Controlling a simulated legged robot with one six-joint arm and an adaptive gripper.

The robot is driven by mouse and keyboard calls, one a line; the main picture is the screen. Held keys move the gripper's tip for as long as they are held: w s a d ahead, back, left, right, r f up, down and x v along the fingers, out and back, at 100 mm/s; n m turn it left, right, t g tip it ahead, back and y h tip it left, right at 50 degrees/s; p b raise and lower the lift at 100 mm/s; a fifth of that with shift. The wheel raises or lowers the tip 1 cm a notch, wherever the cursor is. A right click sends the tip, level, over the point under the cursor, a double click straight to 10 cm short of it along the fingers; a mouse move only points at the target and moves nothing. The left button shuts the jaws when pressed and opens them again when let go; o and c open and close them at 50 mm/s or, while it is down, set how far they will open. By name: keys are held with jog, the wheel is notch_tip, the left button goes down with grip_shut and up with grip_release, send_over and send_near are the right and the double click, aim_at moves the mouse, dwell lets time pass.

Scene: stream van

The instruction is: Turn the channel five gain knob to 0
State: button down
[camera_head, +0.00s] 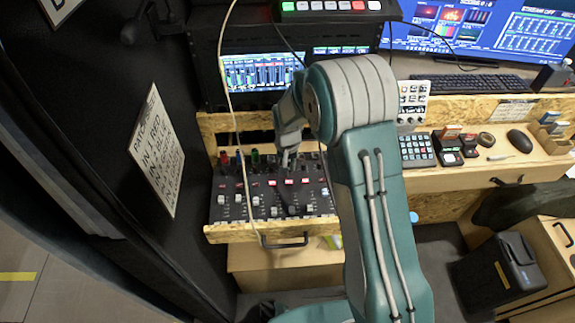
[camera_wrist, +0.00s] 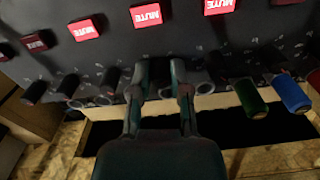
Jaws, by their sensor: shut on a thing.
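The audio mixer (camera_head: 262,208) is the dark panel in the pulled-out drawer, with gain knobs along its back edge. My gripper (camera_head: 287,160) reaches down to this row from above. In the wrist view my gripper (camera_wrist: 158,84) has its two fingers on either side of a dark knob, which looks like the channel five gain knob, fifth counting from the red end. The fingers are shut on it and hide most of it, so its pointer cannot be read. A green knob (camera_wrist: 250,98) and a blue knob (camera_wrist: 290,93) stand to the right.
Dark knobs (camera_wrist: 68,86) stand close on the left in the wrist view. Lit red mute buttons (camera_wrist: 146,15) lie beyond the row. A pale cable (camera_head: 232,110) hangs over the mixer's left part. A wooden shelf edge and monitors (camera_head: 262,72) stand behind it.

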jog(key=shift+n, duration=2.1)
jog(key=shift+f, duration=0.1)
jog(key=c, duration=0.6)
grip_release()
notch_tip(320, 180, up, 12)
jog(key=shift+a, duration=0.1)
